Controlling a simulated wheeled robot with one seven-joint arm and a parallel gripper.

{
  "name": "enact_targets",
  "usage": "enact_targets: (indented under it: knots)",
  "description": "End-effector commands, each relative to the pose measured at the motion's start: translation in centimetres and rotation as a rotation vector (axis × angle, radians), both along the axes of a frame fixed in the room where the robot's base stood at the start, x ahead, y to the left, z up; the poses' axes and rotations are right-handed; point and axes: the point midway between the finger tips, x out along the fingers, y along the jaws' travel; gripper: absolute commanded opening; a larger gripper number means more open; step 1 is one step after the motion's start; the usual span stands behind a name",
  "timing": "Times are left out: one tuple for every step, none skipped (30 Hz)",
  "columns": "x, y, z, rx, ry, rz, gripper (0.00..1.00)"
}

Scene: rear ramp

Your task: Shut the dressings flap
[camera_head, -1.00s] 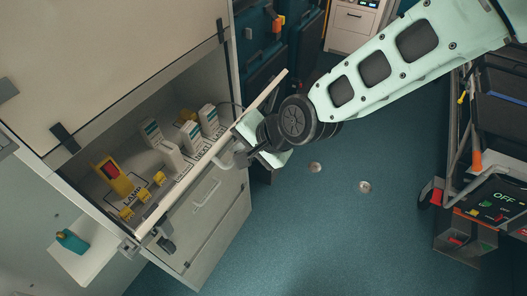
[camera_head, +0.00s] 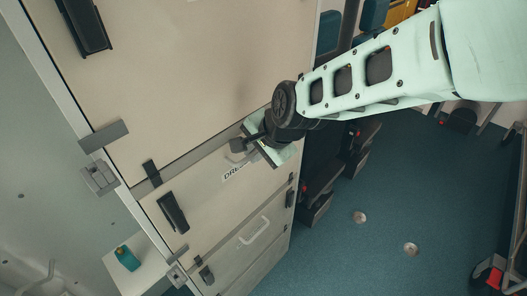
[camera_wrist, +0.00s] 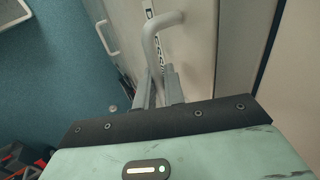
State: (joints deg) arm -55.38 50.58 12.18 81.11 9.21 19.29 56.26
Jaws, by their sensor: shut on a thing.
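The dressings flap (camera_head: 212,202) is a beige panel with a label starting "DR", partly hidden by my gripper. It stands raised across the compartment, in line or nearly in line with the cabinet front; I cannot tell whether its top edge is fully flush. My gripper (camera_head: 241,147) is at the flap's upper part, by its handle (camera_head: 236,160). In the wrist view my gripper (camera_wrist: 160,90) is shut on the pale curved handle (camera_wrist: 153,45), with the label just beside it. The compartment's contents are hidden.
Above is a large beige cabinet door (camera_head: 190,70); below is a drawer with a pale handle (camera_head: 254,231). A teal bottle (camera_head: 127,258) stands on a white shelf at lower left. Blue-green floor (camera_head: 370,190) lies open to the right, with a cart at the far right edge.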

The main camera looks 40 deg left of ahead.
Motion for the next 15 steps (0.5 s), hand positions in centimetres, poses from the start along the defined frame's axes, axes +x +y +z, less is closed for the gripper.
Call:
enact_targets:
  knots:
    - [0.36, 0.24, 0.14, 0.009, -0.007, -0.005, 0.0]
    - [0.38, 0.28, 0.14, 0.01, -0.006, -0.006, 0.0]
    - [0.4, 0.34, 0.14, 0.01, -0.005, -0.005, 0.0]
    - [0.42, 0.38, 0.12, 0.01, -0.005, -0.005, 0.0]
    - [0.44, 0.42, 0.11, 0.01, -0.006, -0.005, 0.0]
    - [0.45, 0.48, 0.09, 0.01, -0.006, -0.005, 0.0]
    - [0.47, 0.51, 0.08, 0.011, -0.006, -0.005, 0.0]
    - [0.49, 0.55, 0.08, 0.011, -0.006, -0.005, 0.0]
    - [0.5, 0.58, 0.07, 0.011, -0.006, -0.005, 0.0]
    - [0.51, 0.6, 0.06, 0.011, -0.006, -0.005, 0.0]
    - [0.51, 0.61, 0.04, 0.012, -0.006, -0.005, 0.0]
    - [0.52, 0.63, 0.03, 0.012, -0.006, -0.005, 0.0]
    - [0.53, 0.64, 0.02, 0.012, -0.006, -0.005, 0.13]
    - [0.55, 0.66, 0.03, 0.012, -0.006, -0.005, 0.22]
    - [0.55, 0.66, 0.0, 0.012, -0.006, -0.005, 0.28]
